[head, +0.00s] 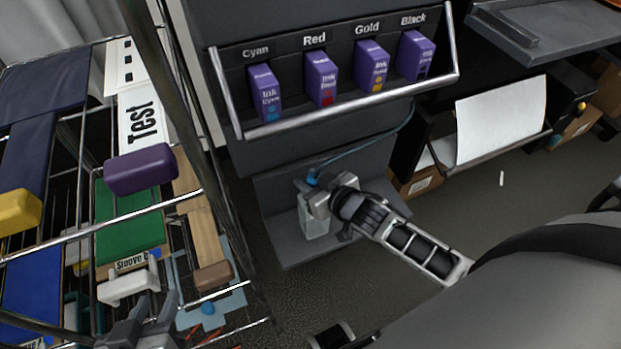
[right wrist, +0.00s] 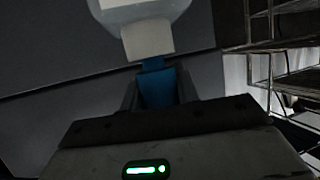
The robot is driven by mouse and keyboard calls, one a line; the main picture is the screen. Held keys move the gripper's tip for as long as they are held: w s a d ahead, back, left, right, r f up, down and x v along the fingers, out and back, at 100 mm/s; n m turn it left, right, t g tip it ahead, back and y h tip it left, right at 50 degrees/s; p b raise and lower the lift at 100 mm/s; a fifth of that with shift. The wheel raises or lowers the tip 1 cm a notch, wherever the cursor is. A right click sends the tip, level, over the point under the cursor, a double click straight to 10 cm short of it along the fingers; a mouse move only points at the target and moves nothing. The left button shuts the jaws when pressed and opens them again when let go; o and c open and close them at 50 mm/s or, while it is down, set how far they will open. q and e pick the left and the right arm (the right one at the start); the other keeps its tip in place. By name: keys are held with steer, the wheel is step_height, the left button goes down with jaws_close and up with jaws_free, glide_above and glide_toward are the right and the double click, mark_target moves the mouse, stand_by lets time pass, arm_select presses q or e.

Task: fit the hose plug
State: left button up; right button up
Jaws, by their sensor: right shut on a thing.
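The blue hose plug (head: 312,178) is at the top of a clear bottle (head: 315,226) on the low grey shelf of the machine. A thin blue hose (head: 375,143) runs from it up to the right under the ink rack. My right gripper (head: 320,196) is shut on the plug. In the right wrist view the blue plug (right wrist: 157,88) sits between the fingers, its narrow end against the bottle's white neck (right wrist: 148,40). I cannot tell how deep it sits. My left gripper (head: 145,318) is at the lower left by the wire rack, fingers apart and apparently empty.
Above is a rack (head: 350,115) with Cyan, Red, Gold and Black ink cartridges. A wire shelf cart (head: 95,232) with coloured boxes fills the left. A paper tray (head: 500,120) is at the right. The floor (head: 480,210) right of the bottle is mostly clear.

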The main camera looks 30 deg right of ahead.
steer(key=shift+f+b, duration=0.4)
steer(key=shift+f, duration=0.3)
steer(key=o, duration=1)
arm_select(q)
steer(key=shift+f, duration=0.45)
arm_select(e)
steer(key=shift+o, duration=0.2)
arm_select(q)
steer(key=shift+r, duration=0.1)
arm_select(e)
steer(key=p+v, duration=0.1)
steer(key=v, duration=0.2)
steer(key=shift+s+r, duration=0.15)
steer(key=shift+s, duration=0.1)
arm_select(q)
steer(key=shift+r+p, duration=0.85)
steer(key=shift+p, duration=0.25)
arm_select(e)
steer(key=v, duration=1.2)
steer(key=shift+s, duration=0.15)
steer(key=shift+d+r, duration=0.1)
steer(key=shift+r, duration=0.05)
arm_select(q)
steer(key=shift+r, duration=0.15)
